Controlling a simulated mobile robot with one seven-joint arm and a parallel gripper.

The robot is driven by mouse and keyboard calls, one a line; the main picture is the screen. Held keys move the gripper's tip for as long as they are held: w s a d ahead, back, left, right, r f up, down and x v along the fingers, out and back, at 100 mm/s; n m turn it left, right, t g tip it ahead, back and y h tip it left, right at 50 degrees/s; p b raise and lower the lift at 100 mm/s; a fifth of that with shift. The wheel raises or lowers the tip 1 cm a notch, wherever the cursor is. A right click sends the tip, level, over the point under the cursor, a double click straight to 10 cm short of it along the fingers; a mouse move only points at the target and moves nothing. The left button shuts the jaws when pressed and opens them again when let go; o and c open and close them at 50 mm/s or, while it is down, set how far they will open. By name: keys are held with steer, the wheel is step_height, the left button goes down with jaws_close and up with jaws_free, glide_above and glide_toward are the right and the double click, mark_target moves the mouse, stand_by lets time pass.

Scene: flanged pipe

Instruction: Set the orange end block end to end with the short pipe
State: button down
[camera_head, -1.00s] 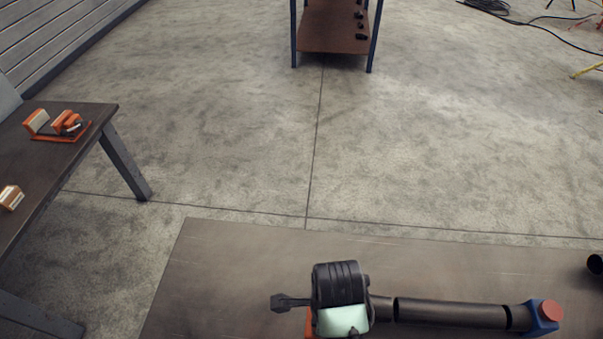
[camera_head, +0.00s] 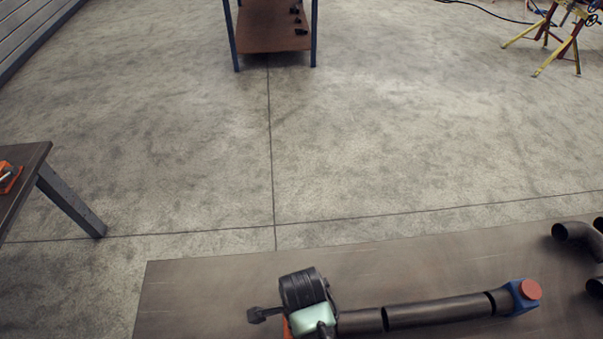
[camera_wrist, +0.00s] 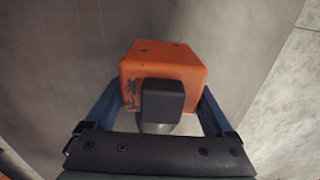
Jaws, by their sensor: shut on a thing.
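The orange end block (camera_wrist: 163,62) is between the two blue fingers of my gripper (camera_wrist: 164,103) in the wrist view, and the gripper is shut on it. A dark square part sticks out of the block's near face. In the head view my gripper's wrist hides most of the block; only an orange sliver (camera_head: 287,326) shows. A dark pipe line lies to the right of my wrist, with a short pipe piece (camera_head: 360,321) nearest it and a longer pipe (camera_head: 437,310) beyond a dark seam. Whether the block touches the short piece is hidden.
A blue end block with a red round face (camera_head: 523,295) sits at the pipe line's right end. Dark pipe elbows (camera_head: 573,231) lie at the table's right. The table (camera_head: 200,290) is bare to the left. Another table (camera_head: 22,180) stands at far left.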

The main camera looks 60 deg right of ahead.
steer(key=shift+w+f, duration=0.1)
steer(key=shift+f, duration=1.8)
steer(key=shift+f, duration=0.1)
jaws_free()
steer(key=shift+f, duration=0.15)
